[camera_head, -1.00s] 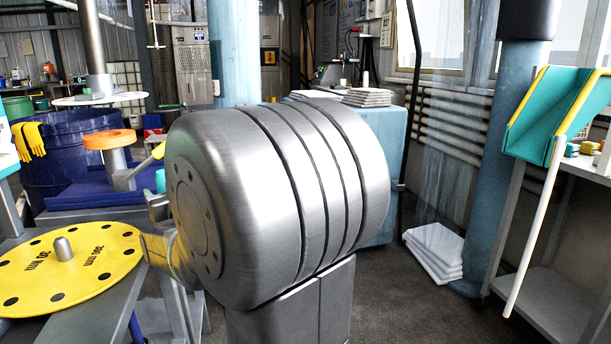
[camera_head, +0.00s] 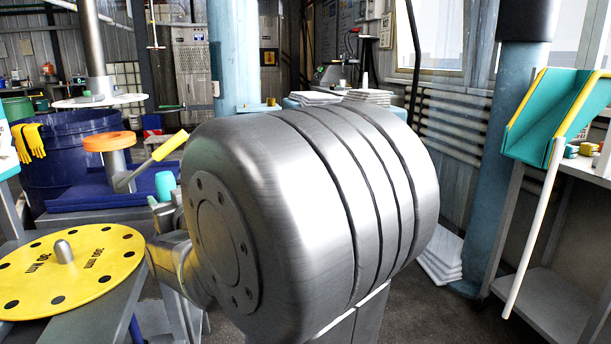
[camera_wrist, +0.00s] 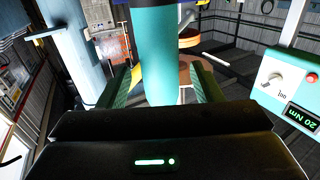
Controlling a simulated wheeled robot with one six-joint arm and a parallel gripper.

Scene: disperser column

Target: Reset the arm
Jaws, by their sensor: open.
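My arm's large metallic link (camera_head: 300,210) fills the middle of the head view and hides what is behind it. My gripper (camera_wrist: 163,72) shows in the wrist view, with its two green-lined fingers apart. A teal cylinder (camera_wrist: 153,50) appears between the fingers. I cannot tell whether it lies between the jaws or stands beyond them.
A yellow disc (camera_head: 40,280) lies at left. Behind it are an orange-topped stand (camera_head: 110,142), a yellow handle (camera_head: 170,146), a teal cup (camera_head: 165,185) and a blue drum (camera_head: 70,155). A teal chute (camera_head: 555,110) stands right. A "20 Nm" display (camera_wrist: 301,117) shows in the wrist view.

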